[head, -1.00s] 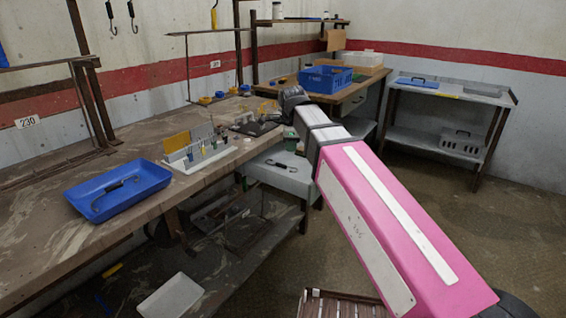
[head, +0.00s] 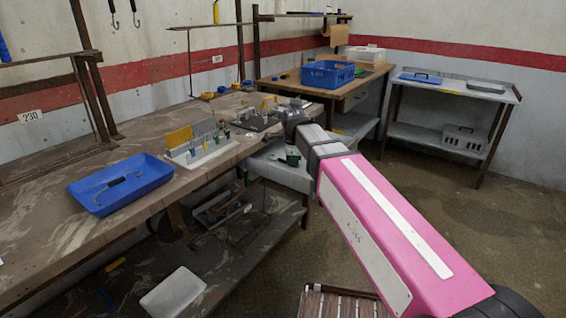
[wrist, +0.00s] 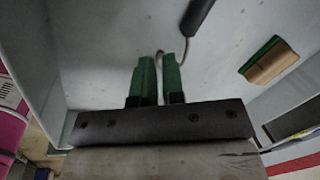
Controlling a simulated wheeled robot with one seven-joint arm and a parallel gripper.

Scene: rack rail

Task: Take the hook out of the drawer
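The hook (wrist: 200,17), with a dark handle and a thin curved grey wire, lies in the pale drawer (wrist: 105,35), which stands open under the bench (head: 272,172). My gripper (wrist: 158,58) has two green fingers pointing into the drawer, close together with a narrow gap. The wire bends behind the right finger and its end shows at the gap by the fingertips. I cannot tell whether the fingers press on it. In the head view my gripper (head: 292,156) is low over the drawer, and the hook is hidden there.
A green and brown block (wrist: 270,60) lies in the drawer to the right of the fingers. A blue tray (head: 85,200) with another hook-like piece (head: 118,186) and a pale holder with tools (head: 205,153) stand on the bench (head: 45,235). The drawer walls are close around my gripper.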

